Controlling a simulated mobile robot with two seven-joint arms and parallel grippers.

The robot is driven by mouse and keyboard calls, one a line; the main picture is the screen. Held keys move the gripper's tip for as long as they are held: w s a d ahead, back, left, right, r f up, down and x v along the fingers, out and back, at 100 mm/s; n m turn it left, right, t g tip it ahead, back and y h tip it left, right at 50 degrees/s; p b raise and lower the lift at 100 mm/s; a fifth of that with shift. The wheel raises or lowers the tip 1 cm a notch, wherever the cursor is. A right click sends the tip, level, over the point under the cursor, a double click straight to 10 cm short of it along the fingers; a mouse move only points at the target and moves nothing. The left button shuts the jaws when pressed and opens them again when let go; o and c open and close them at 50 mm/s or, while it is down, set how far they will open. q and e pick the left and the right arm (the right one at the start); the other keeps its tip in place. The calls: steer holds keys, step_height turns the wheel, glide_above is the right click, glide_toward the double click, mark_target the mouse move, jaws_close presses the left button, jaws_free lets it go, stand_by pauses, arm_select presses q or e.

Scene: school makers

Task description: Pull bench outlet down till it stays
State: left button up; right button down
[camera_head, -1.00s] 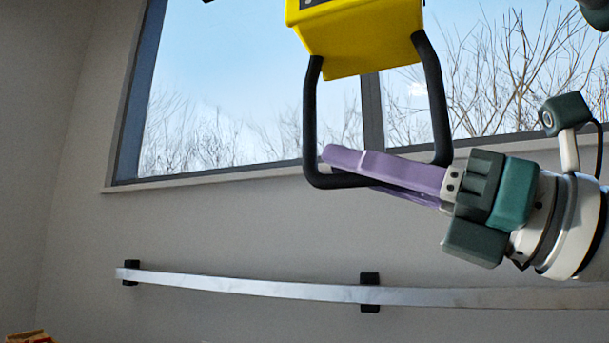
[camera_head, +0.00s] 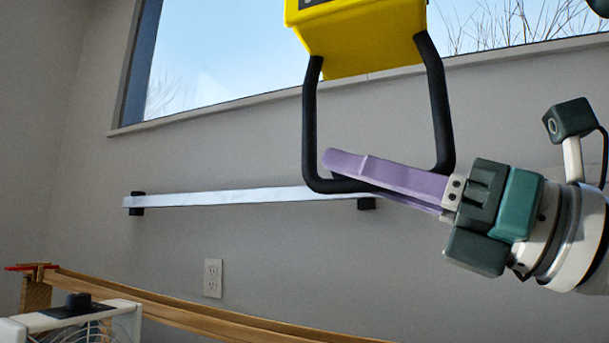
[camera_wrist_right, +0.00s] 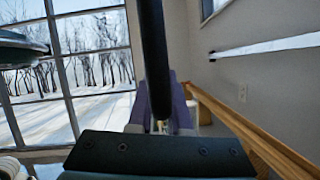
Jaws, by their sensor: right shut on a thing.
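The bench outlet (camera_head: 362,40) is a yellow box at the top of the head view, with its upper part out of frame. A black U-shaped handle (camera_head: 309,120) hangs below it. My right gripper (camera_head: 345,172) has purple fingers and is shut on the handle's bottom bar, near its middle. In the right wrist view the black handle (camera_wrist_right: 153,55) runs up from between the purple fingers (camera_wrist_right: 160,112). My left gripper is not in view.
A metal rail (camera_head: 240,197) runs along the wall behind. A wall socket (camera_head: 213,278) sits below it. A wooden bench edge (camera_head: 180,310) and a white device (camera_head: 75,315) are at lower left. A window (camera_head: 250,50) is behind the outlet.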

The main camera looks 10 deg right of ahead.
steer(key=shift+f, duration=0.15)
steer(key=c, duration=0.8)
jaws_free()
steer(key=shift+c, duration=0.2)
steer(key=b+v, duration=0.4)
steer(key=v, duration=0.6)
steer(key=shift+b, duration=0.4)
